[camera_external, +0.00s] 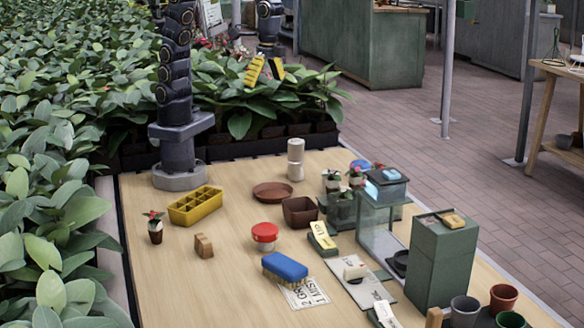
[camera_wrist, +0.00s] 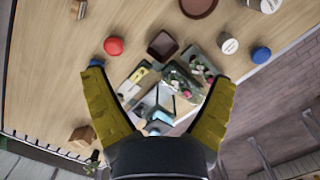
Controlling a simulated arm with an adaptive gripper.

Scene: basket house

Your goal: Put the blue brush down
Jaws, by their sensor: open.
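The blue brush (camera_external: 285,267) lies on the wooden table, blue back up with tan bristles below. It overlaps a printed paper sheet (camera_external: 306,294). My gripper (camera_external: 266,70) is raised at the far end, above the plants and well away from the brush. Its yellow fingers are spread wide with nothing between them, as the wrist view also shows (camera_wrist: 160,80). In the wrist view a small blue patch, seemingly the brush (camera_wrist: 97,62), shows beyond the left fingertip; the rest is hidden.
A red-lidded jar (camera_external: 265,236) stands just behind the brush. A brown square pot (camera_external: 300,212), yellow crate (camera_external: 195,206), wooden block (camera_external: 204,246) and small potted plant (camera_external: 155,228) stand farther back. A green box (camera_external: 440,262) stands right. The table's front left is clear.

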